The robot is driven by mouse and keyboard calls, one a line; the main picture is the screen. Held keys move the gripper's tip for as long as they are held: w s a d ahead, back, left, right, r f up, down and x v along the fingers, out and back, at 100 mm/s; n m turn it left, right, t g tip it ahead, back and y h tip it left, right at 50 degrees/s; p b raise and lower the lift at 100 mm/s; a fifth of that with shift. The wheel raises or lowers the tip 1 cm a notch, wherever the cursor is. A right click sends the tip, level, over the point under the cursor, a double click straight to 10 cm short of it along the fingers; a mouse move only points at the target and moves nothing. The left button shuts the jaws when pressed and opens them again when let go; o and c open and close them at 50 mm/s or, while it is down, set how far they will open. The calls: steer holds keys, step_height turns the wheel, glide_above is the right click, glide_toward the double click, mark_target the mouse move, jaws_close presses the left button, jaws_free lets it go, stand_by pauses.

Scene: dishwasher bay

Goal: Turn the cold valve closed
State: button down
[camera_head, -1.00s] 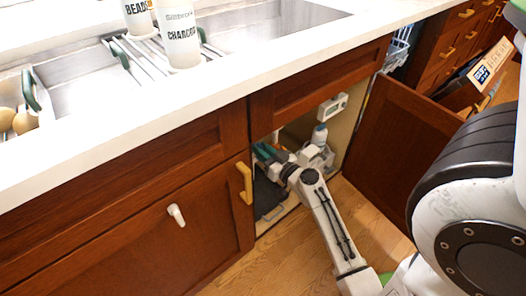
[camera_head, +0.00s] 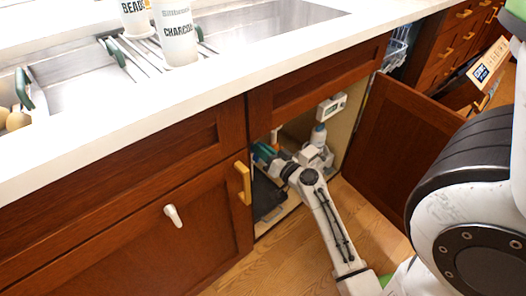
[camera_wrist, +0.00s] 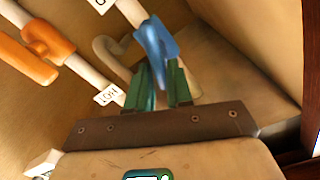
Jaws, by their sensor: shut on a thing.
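The cold valve's blue handle (camera_wrist: 158,42) sits on a pale pipe inside the cabinet, at the upper middle of the wrist view. My gripper (camera_wrist: 160,72) has its two green fingers shut on the blue handle's lower end. Part of the handle is hidden between the fingers. The valve is small and mostly hidden there.
An orange valve (camera_wrist: 38,50) sits on a neighbouring pipe at left, with a label (camera_wrist: 109,95) nearby. A curved pale pipe (camera_wrist: 112,48) is behind the fingers. The open cabinet door (camera_head: 395,140) stands right of my arm.

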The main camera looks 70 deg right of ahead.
steer(key=shift+s+f+m, duration=0.15)
steer(key=shift+f+m, duration=0.2)
steer(key=shift+m, duration=0.55)
steer(key=shift+d+f+m+b, duration=0.1)
steer(key=shift+f+m+b, duration=0.05)
steer(key=shift+m, duration=0.65)
steer(key=shift+d+f+m+b, duration=0.1)
steer(key=shift+m+b, duration=0.05)
steer(key=shift+m, duration=0.65)
steer(key=shift+s+f+m, duration=0.1)
steer(key=shift+f+m, duration=0.05)
steer(key=shift+m, duration=0.7)
steer(key=shift+f+m, duration=0.1)
steer(key=shift+m, duration=0.75)
steer(key=shift+f+m, duration=0.1)
steer(key=shift+m, duration=0.7)
steer(key=shift+f+m+p, duration=0.2)
steer(key=shift+m+p, duration=0.15)
steer(key=shift+m, duration=1.05)
steer(key=c, duration=1.2)
jaws_free()
steer(key=shift+o, duration=0.7)
steer(key=shift+d+r, duration=0.1)
steer(key=shift+r, duration=0.1)
